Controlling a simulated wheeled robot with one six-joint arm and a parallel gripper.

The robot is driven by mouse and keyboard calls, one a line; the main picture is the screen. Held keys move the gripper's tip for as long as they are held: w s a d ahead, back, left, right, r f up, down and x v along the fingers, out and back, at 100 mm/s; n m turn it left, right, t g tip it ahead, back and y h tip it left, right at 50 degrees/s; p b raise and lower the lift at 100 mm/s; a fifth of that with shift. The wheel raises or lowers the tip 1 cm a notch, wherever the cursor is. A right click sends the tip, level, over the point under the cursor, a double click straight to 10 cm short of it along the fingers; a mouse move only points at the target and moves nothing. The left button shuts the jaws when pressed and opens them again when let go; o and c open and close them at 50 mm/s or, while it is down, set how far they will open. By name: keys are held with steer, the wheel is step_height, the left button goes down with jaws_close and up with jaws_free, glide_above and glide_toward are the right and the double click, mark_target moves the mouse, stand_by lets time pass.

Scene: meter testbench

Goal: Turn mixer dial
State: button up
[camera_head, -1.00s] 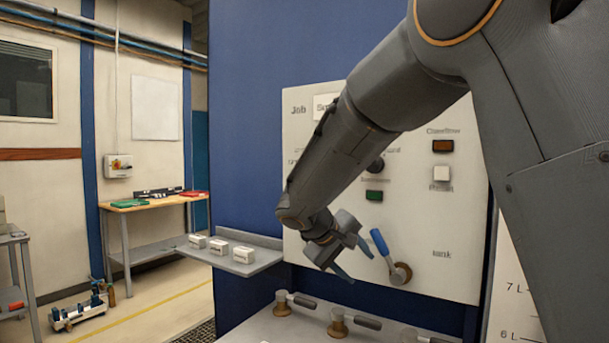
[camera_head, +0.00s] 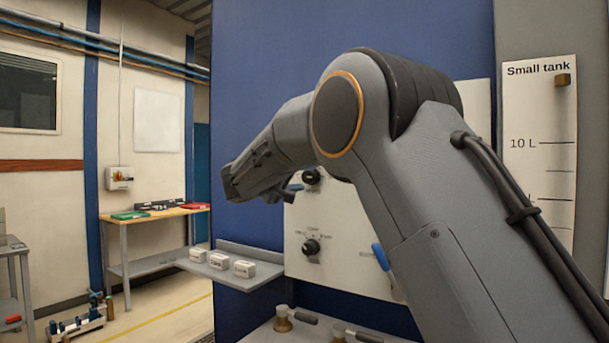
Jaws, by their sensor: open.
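The white control panel (camera_head: 350,277) is partly covered by my arm. Two black round dials show on its left side: an upper dial (camera_head: 311,177) and a lower dial (camera_head: 311,247) with small markings around it. The labels are too small to read, so I cannot tell which one is the mixer dial. My gripper (camera_head: 290,191) shows only in part, below my forearm and close to the upper dial in the picture. It is open and nothing shows in it. I cannot tell whether it touches the upper dial.
A blue-handled lever (camera_head: 381,257) sticks out beside my arm. A grey shelf (camera_head: 266,271) with small white boxes juts out left of the panel. Valves with dark handles (camera_head: 283,319) stand below. A Small tank scale (camera_head: 539,110) is at right.

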steer(key=shift+w+d, duration=0.35)
steer(key=shift+w, duration=0.15)
steer(key=c, duration=1)
steer(key=shift+c, duration=0.2)
